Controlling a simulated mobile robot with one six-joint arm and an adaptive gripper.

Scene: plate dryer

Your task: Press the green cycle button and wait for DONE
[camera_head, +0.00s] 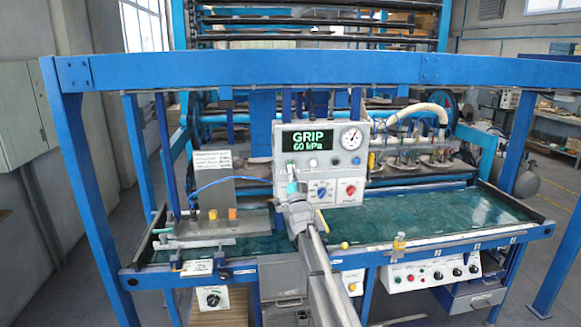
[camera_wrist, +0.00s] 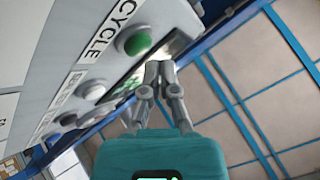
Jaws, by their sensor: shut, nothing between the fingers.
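The green cycle button (camera_wrist: 137,43) sits on a grey panel in the wrist view, beside the word CYCLE. My gripper (camera_wrist: 159,70) is shut and empty, with its fingertips just right of and below the button in that picture. I see no clear contact; the exact gap is hard to judge. In the head view my gripper (camera_head: 293,188) is in front of the lower left of the grey control box (camera_head: 320,140). I cannot make out the green button there. The box's display (camera_head: 308,142) reads GRIP 60 kPa in green.
A pressure gauge (camera_head: 351,137), a blue knob (camera_head: 322,192) and a red button (camera_head: 350,188) are on the control box. A blue frame beam (camera_head: 300,70) crosses in front above. The green bench top (camera_head: 430,213) is mostly clear at right; a metal fixture (camera_head: 215,225) stands at left.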

